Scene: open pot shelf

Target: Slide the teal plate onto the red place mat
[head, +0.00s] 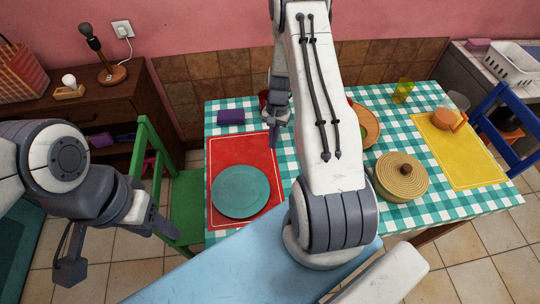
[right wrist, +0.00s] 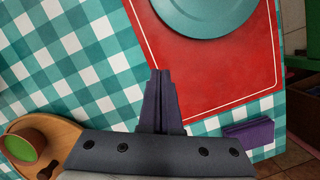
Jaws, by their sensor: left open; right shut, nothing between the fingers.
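The teal plate (head: 240,192) lies flat on the red place mat (head: 240,150), toward the mat's front end. In the head view its whole visible rim appears within the mat. The right wrist view shows part of the plate (right wrist: 208,15) on the mat (right wrist: 215,75), cut off by the top edge. My right gripper (head: 274,138) is shut and empty near the mat's back right side, apart from the plate. It also shows in the right wrist view (right wrist: 158,75). My left gripper (head: 118,245) is open and empty, left of the table above the floor.
A purple cloth-like item (head: 230,117) lies behind the mat. A lidded pot (head: 401,177) and a wooden board (head: 367,125) stand right of my right arm. A yellow mat (head: 455,150) is at the right. A green chair (head: 185,200) stands at the table's left.

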